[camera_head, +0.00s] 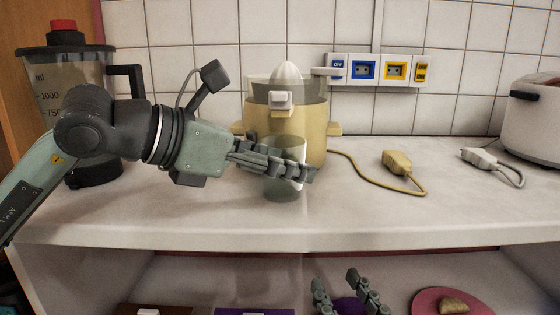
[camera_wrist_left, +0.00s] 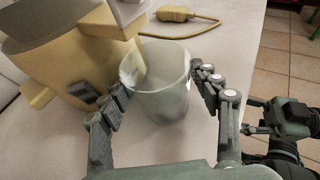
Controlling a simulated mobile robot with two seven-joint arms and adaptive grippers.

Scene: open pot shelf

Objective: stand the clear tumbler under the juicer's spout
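The clear tumbler (camera_head: 284,184) is upright at the counter, in front of the yellow juicer (camera_head: 312,145). The juicer's white spout (camera_head: 281,101) is above and behind it. My left gripper (camera_head: 300,168) reaches in from the left, with its fingers on both sides of the tumbler. In the left wrist view the fingers (camera_wrist_left: 162,75) lie against opposite walls of the tumbler (camera_wrist_left: 160,98), and the juicer (camera_wrist_left: 65,55) is close at the left. Whether its base touches the counter is hard to tell. My right gripper (camera_head: 345,290) is low, before the lower shelf, open and empty.
A blender (camera_head: 88,170) stands behind my left arm. Yellow (camera_head: 398,163) and white (camera_head: 480,157) plugs lie on the counter (camera_head: 400,215), with a white appliance (camera_head: 532,125) at far right. Sockets (camera_head: 378,70) are on the wall. A pink plate (camera_head: 425,303) is on the lower shelf.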

